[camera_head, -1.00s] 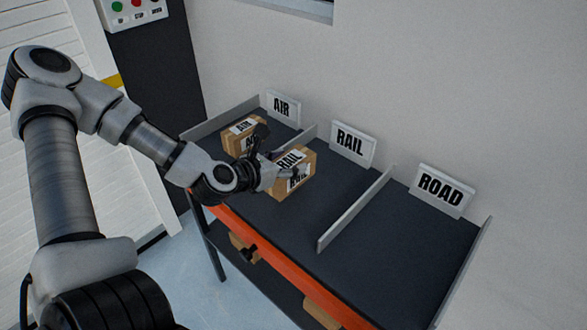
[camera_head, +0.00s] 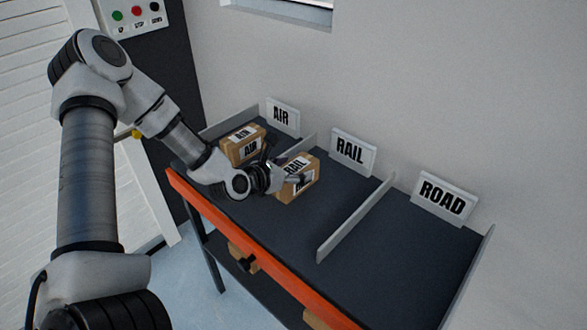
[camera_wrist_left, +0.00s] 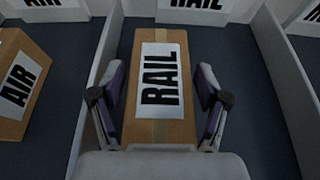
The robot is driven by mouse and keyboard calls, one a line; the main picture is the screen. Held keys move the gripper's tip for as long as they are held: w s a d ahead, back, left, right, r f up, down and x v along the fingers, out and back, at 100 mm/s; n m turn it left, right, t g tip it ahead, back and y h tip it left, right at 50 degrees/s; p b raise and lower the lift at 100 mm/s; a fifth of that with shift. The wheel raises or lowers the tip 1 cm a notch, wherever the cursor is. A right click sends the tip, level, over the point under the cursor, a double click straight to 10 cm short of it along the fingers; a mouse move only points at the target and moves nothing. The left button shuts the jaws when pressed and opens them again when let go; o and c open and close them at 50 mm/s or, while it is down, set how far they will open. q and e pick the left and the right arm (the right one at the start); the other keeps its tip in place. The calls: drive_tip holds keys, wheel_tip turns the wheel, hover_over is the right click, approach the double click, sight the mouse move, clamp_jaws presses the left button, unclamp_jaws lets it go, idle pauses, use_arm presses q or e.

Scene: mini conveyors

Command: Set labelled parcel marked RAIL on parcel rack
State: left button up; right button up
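The RAIL parcel (camera_head: 299,178) is a brown box with white RAIL labels. It appears to rest on the dark parcel rack (camera_head: 262,218), in the middle compartment in front of the RAIL sign (camera_head: 352,149). My left gripper (camera_head: 284,178) is at this parcel, reaching over the rack from the left. In the left wrist view the parcel (camera_wrist_left: 161,120) lies between the two fingers of the gripper (camera_wrist_left: 161,95). The fingers are open, with a narrow gap visible on each side. The parcel's underside is hidden. My right gripper is not in view.
The AIR parcel (camera_head: 238,147) stands in the left compartment, close to my left wrist. Low grey dividers (camera_head: 352,222) separate the compartments. The compartment by the ROAD sign (camera_head: 443,197) is empty. An orange rail (camera_head: 270,262) runs along the front edge.

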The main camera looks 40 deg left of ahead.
use_arm(q)
drive_tip(key=shift+r, duration=0.1)
drive_tip(key=shift+r+p, duration=0.25)
drive_tip(key=shift+p, duration=0.2)
drive_tip(key=p+v, duration=0.3)
drive_tip(key=v, duration=0.2)
drive_tip(key=shift+s+a+r, duration=0.1)
drive_tip(key=shift+s+r, duration=0.1)
drive_tip(key=shift+r, duration=0.05)
drive_tip(key=p+v, duration=0.6)
drive_tip(key=p, duration=0.2)
drive_tip(key=shift+s+f+p, duration=0.25)
drive_tip(key=shift+p, duration=0.05)
idle(0.7)
